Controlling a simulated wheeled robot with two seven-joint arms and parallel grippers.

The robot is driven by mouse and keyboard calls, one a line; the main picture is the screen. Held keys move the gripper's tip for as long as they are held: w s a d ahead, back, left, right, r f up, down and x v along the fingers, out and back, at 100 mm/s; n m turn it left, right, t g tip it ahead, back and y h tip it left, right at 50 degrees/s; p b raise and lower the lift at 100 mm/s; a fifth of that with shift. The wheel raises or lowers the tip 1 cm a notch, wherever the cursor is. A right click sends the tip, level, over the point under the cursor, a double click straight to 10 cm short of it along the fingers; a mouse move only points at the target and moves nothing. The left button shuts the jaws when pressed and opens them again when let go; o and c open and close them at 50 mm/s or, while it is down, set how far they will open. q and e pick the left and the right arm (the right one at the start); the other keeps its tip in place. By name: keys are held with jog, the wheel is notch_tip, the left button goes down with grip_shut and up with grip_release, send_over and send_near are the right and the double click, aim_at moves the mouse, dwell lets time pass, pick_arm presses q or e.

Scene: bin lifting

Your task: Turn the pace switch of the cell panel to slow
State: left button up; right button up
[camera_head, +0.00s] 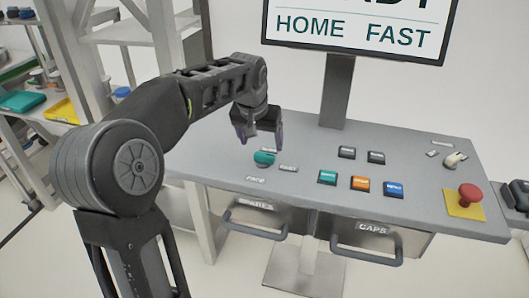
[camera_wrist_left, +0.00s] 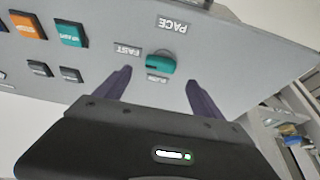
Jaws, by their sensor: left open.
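The pace switch is a round teal knob (camera_head: 264,158) on the left part of the grey cell panel (camera_head: 225,145). My left gripper (camera_head: 261,143) is open and empty, just above and behind the knob. In the wrist view its fingertips (camera_wrist_left: 157,79) stand apart, one on each side of the knob, not visibly touching it. My right gripper is out of view.
Teal, orange and blue buttons (camera_head: 361,184) and two dark buttons (camera_head: 376,157) sit right of the knob. A red mushroom button (camera_head: 470,196) and a pale switch (camera_head: 455,158) are farther right. A screen (camera_head: 350,32) reads HOME and FAST. Drawers with handles (camera_head: 365,257) hang below.

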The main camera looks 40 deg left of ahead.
aim_at(264, 154)
pick_arm(q)
jog(key=p+x, duration=0.1)
jog(key=x, duration=0.6)
jog(key=shift+a+f, duration=0.1)
jog(key=c, duration=1.4)
